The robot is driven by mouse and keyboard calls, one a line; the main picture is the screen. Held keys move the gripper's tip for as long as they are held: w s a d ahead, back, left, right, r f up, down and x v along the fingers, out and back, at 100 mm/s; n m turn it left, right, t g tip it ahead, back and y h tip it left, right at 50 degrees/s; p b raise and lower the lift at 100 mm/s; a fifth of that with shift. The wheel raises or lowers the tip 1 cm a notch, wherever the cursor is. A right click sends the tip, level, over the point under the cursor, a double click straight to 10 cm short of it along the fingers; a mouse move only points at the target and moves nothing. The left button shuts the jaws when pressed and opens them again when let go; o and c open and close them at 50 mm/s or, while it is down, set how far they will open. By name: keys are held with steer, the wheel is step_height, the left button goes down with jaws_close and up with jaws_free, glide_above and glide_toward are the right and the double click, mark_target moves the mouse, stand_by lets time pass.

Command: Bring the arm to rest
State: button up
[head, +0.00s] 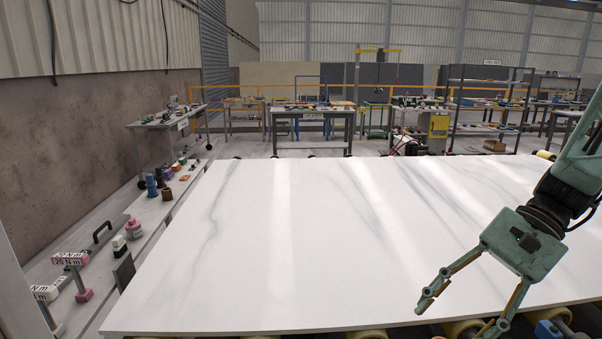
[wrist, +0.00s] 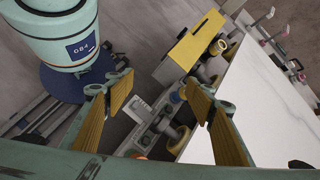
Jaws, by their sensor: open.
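My gripper (head: 455,318) is at the lower right of the head view, over the near right part of the white stone slab (head: 270,240). Its two fingers are spread wide with nothing between them. In the wrist view my gripper (wrist: 160,105) also shows open, with tan pads on both fingers. The slab (wrist: 265,95) fills the right side of that view, its edge passing by the right finger. The slab is white with grey veins and bears no objects that I can see.
Rollers (head: 465,328) show under the slab's near edge. A ledge along the left holds several small items, including a pink-based piece (head: 134,229) and a blue cylinder (head: 152,188). Workbenches (head: 313,125) and a shelf rack (head: 487,105) stand beyond the slab. A yellow box (wrist: 190,45) shows in the wrist view.

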steer(key=s+a+r+n+t+h, duration=0.3)
steer(key=s+r+n+h, duration=0.1)
steer(key=s+r, duration=0.3)
steer(key=s+a+r+n+t+h, duration=0.3)
steer(key=s+r+n, duration=0.3)
steer(key=s, duration=0.4)
steer(key=shift+s+a+r+h, duration=0.2)
steer(key=shift+r+h, duration=0.2)
steer(key=shift+h, duration=0.2)
stand_by(0.5)
stand_by(1.4)
